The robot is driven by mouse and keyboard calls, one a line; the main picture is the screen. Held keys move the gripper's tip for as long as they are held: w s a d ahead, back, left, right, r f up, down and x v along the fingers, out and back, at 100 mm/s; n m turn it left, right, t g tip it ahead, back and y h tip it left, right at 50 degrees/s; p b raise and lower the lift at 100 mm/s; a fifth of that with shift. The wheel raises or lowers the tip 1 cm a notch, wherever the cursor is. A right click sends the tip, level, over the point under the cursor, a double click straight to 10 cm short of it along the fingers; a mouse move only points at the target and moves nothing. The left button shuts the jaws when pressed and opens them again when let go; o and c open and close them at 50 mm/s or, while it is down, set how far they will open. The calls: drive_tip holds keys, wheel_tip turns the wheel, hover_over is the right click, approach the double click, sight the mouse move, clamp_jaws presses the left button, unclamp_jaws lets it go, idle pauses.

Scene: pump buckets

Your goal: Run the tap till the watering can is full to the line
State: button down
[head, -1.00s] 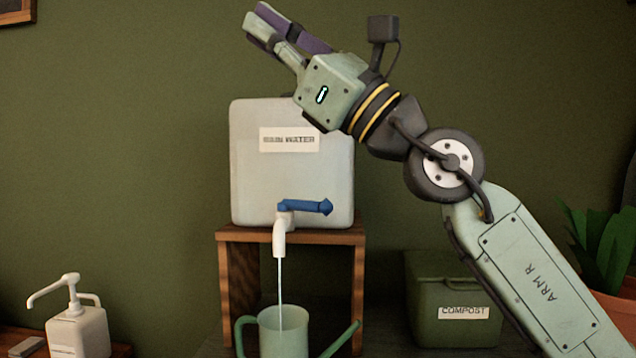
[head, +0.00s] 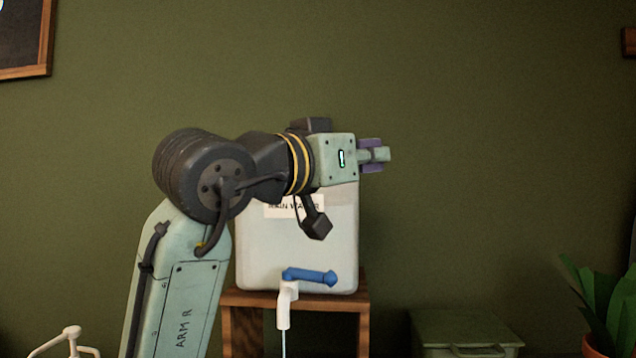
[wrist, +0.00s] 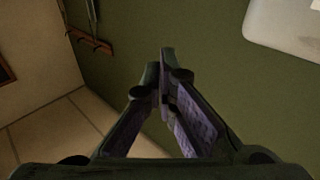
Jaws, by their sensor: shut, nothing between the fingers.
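The white rain water tank (head: 297,250) stands on a wooden stand, partly hidden behind my arm. Its white tap (head: 284,306) has a blue lever (head: 310,276) lying sideways to the right. A thin stream of water (head: 283,345) runs down from the spout. The watering can is out of view below the head picture, so its water level is hidden. My gripper (head: 388,155) is up in front of the tank's top right, pointing right, away from the lever. In the wrist view my gripper (wrist: 165,62) is shut and empty, with the tank's corner (wrist: 285,28) at upper right.
A wooden stand (head: 300,299) holds the tank. A green bin (head: 465,330) is at lower right, with a potted plant (head: 605,305) beyond it. A white pump bottle (head: 68,340) shows at lower left. Bare wall lies right of my gripper.

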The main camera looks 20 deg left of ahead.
drive_tip(key=s+a+f+n+g+y, duration=0.1)
drive_tip(key=a+f+n+g+y, duration=0.3)
drive_tip(key=a+f, duration=0.7)
drive_tip(key=m+y+p, duration=0.1)
drive_tip(key=p, duration=0.3)
hover_over(308, 275)
drive_tip(key=w+d, duration=0.2)
drive_tip(key=w, duration=0.1)
wheel_tip(308, 275, down, 2)
drive_tip(key=shift+w+f, duration=0.1)
drive_tip(key=shift+f, duration=0.1)
drive_tip(key=s+f, duration=0.1)
drive_tip(key=s+f+p, duration=0.1)
drive_tip(key=shift+s+a, duration=0.15)
drive_tip(key=shift+s, duration=0.15)
drive_tip(key=shift+s+f, duration=0.25)
drive_tip(key=shift+f, duration=0.05)
